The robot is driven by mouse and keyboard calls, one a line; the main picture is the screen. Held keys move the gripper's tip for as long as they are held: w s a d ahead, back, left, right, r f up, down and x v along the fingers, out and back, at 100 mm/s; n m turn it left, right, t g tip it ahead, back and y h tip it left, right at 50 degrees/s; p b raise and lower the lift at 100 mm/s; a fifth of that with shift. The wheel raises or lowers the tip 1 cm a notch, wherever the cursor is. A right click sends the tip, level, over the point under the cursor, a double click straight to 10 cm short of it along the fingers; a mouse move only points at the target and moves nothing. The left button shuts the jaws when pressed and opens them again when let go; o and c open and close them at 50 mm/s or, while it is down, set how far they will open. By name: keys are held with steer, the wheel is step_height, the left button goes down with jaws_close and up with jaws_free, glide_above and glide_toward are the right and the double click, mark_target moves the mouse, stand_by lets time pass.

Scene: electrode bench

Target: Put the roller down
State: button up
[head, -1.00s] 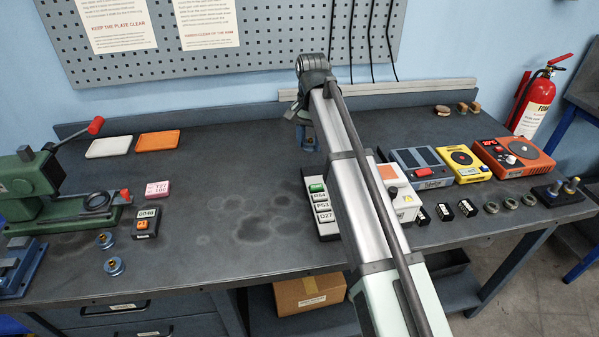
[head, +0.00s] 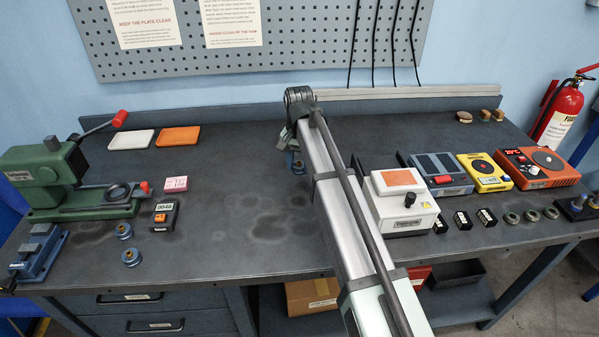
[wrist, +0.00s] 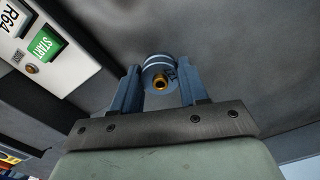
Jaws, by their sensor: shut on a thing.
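My gripper (head: 295,164) hangs over the middle of the bench, left of the white box with an orange top. In the wrist view its two blue fingers (wrist: 158,84) are shut on a small blue roller (wrist: 154,67) with a brass centre. The roller sits between the fingertips, with dark bench top around it. I cannot tell whether it touches the bench. Two similar blue rollers, one farther back (head: 123,231) and one nearer (head: 131,257), stand on the bench at the left.
A panel with a green START button (wrist: 44,44) lies close by in the wrist view; my arm hides it in the head view. The white box (head: 404,210) is right. Bench (head: 235,215) left of my gripper is clear.

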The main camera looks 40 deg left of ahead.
mark_target(299, 165)
steer(key=shift+f, duration=1.75)
steer(key=shift+f, duration=0.1)
steer(key=o, duration=1.1)
step_height(299, 165, up, 12)
steer(key=shift+f, duration=0.25)
steer(key=shift+o, duration=0.5)
steer(key=shift+r, duration=0.4)
